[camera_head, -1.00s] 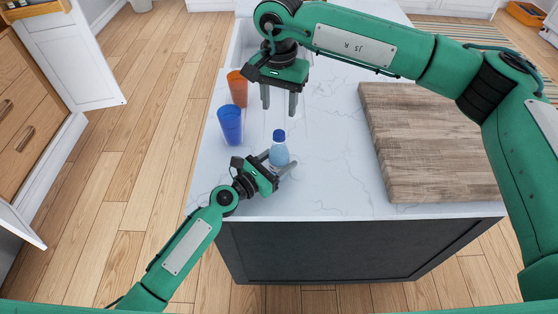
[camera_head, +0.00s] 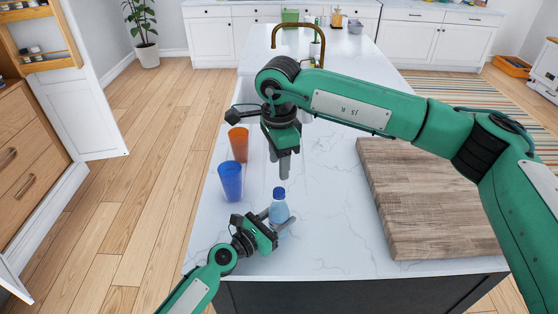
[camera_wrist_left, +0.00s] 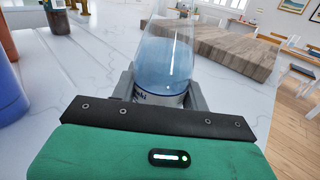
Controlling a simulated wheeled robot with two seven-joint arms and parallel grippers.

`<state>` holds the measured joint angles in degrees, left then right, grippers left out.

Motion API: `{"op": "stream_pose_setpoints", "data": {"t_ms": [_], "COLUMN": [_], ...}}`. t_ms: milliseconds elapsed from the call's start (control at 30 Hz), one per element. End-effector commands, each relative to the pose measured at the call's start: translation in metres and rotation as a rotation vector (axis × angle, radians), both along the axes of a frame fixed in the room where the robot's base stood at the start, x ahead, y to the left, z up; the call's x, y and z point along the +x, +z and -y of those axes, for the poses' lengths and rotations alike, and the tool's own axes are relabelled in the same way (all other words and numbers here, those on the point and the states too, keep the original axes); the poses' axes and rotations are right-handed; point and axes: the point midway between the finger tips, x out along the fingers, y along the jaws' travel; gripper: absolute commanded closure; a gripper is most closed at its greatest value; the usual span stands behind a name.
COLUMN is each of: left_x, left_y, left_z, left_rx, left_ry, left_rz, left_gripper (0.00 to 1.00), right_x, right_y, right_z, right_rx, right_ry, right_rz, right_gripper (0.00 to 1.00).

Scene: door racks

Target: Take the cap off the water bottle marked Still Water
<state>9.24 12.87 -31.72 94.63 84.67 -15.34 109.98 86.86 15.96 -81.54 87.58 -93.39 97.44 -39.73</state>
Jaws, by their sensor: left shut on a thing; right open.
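The water bottle (camera_head: 279,216), clear and bluish with a blue cap (camera_head: 279,193), stands upright near the front left of the white counter. My left gripper (camera_head: 277,223) is shut around its lower body from the left. The left wrist view also shows the bottle (camera_wrist_left: 168,55) between the fingers; its label is mostly hidden and I cannot read it fully, and its cap is out of that frame. My right gripper (camera_head: 284,167) is open and empty, pointing down above the cap and apart from it. Its fingers nearly overlap in the head view.
A blue cup (camera_head: 231,182) and an orange cup (camera_head: 238,144) stand left of the bottle. A wooden board (camera_head: 425,200) lies on the right of the counter (camera_head: 330,220). A brass tap (camera_head: 298,35) is at the back. Counter between bottle and board is clear.

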Motion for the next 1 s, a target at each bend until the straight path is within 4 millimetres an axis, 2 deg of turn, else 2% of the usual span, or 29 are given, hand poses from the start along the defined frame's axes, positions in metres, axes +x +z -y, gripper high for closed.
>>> {"op": "stream_pose_setpoints", "data": {"t_ms": [1000], "left_x": [0.0001], "left_y": [-0.0004], "left_z": [-0.0002], "left_rx": [0.001], "left_ry": [0.0], "left_rz": [-0.001], "left_gripper": [1.0], "right_x": [-0.0003], "right_y": [-0.0005], "right_z": [-0.0002], "right_rx": [0.0], "right_ry": [-1.624], "right_rz": [-0.001], "right_gripper": [0.54]}}
